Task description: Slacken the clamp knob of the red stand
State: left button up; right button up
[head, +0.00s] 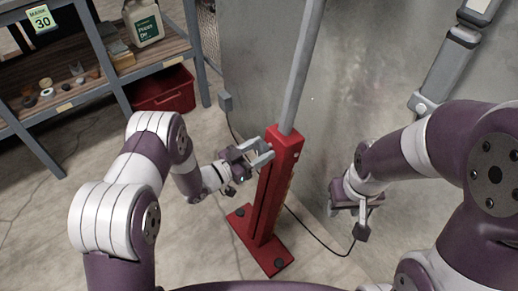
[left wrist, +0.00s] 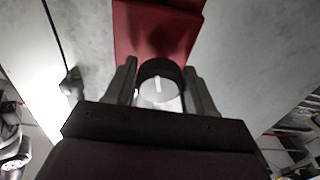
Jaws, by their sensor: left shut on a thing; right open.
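The red stand (head: 272,195) stands upright on its flat red base, with a grey pole (head: 303,65) rising from its top. My left gripper (head: 262,154) is at the upper left side of the stand. In the left wrist view, the left gripper (left wrist: 160,85) is shut on the clamp knob (left wrist: 160,70), a dark round knob with a pale mark on its face. The red stand (left wrist: 158,25) shows just beyond the knob. In the head view the knob is hidden by the fingers. My right gripper (head: 360,212) is open and empty, right of the stand.
A shelf unit (head: 90,88) with small parts and a white jug (head: 144,24) stands at the upper left. A red bin (head: 165,90) sits under it. A grey metal panel (head: 365,80) rises behind the stand. A black cable (head: 320,240) runs along the floor right of the stand.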

pick_arm(q)
jog(key=o, duration=0.9)
jog(key=shift+o, duration=0.2)
jog(key=p+v, duration=0.2)
jog(key=v, duration=1)
jog(key=shift+s+a+p, duration=0.2)
jog(key=shift+a+p, duration=0.05)
jog(key=shift+p, duration=0.05)
